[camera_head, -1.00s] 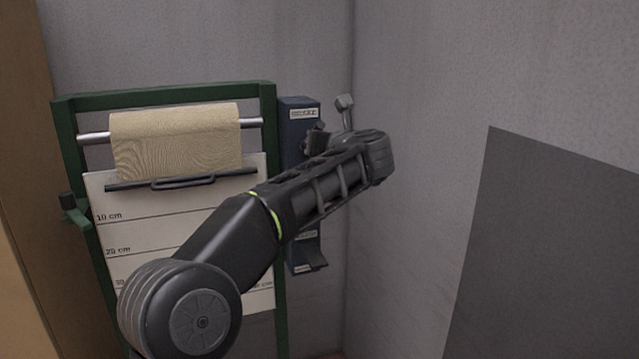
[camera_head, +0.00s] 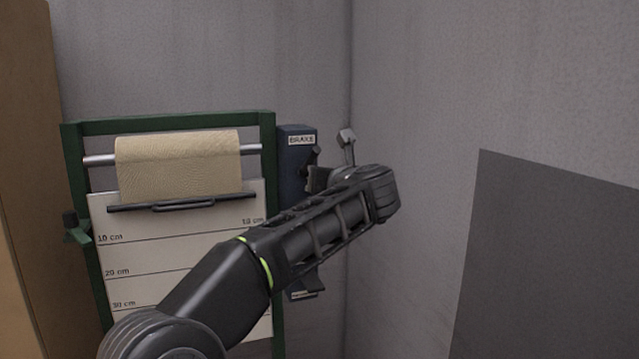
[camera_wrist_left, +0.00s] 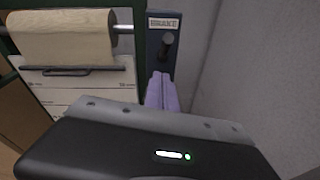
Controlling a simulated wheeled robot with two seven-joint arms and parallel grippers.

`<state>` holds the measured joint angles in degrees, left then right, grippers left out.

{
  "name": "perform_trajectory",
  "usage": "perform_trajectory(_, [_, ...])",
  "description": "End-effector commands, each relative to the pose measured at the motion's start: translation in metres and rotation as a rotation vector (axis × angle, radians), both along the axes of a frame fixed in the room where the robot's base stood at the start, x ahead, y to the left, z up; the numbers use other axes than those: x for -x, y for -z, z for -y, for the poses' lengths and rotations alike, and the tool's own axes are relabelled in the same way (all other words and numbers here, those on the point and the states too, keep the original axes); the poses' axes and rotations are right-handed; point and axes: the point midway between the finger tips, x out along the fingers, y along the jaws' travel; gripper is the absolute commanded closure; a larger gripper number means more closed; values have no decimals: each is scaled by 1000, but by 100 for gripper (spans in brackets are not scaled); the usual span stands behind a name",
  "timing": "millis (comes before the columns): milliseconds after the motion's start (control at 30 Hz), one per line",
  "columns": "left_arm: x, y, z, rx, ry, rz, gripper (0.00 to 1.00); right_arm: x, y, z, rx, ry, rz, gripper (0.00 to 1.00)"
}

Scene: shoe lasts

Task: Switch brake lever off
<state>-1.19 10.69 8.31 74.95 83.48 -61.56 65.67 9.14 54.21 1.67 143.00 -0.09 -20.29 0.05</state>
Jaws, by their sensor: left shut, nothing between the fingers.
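The brake lever has a dark rounded knob (camera_wrist_left: 168,44) and stands out from a narrow blue panel under a white BRAKE label. It also shows in the head view (camera_head: 313,156), just above my forearm. My left gripper (camera_wrist_left: 161,79) shows in the left wrist view as two pale purple fingers, closed together and empty. Their tips appear just below the knob; whether they touch the lever cannot be told. In the head view my left arm crosses in front of the panel and its wrist hides the fingers. My right gripper is in neither view.
Left of the panel (camera_head: 294,190) stands a green frame (camera_head: 170,125) with a paper roll (camera_head: 180,165) on a metal bar and a marked white board (camera_head: 140,250). Grey walls meet just right of the panel. A dark grey flat surface (camera_head: 560,270) is at right.

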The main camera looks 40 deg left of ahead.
Motion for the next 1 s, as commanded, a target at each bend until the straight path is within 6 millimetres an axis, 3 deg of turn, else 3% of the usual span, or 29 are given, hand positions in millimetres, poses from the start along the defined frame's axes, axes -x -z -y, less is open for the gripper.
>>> perform_trajectory(100, [14,-7,19,2,4,1,100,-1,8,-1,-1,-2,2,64])
perform_trajectory(333, [32,-19,42,1,2,-3,100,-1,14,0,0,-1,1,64])
perform_trajectory(1000, [35,-22,46,0,0,-6,100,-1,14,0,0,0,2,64])
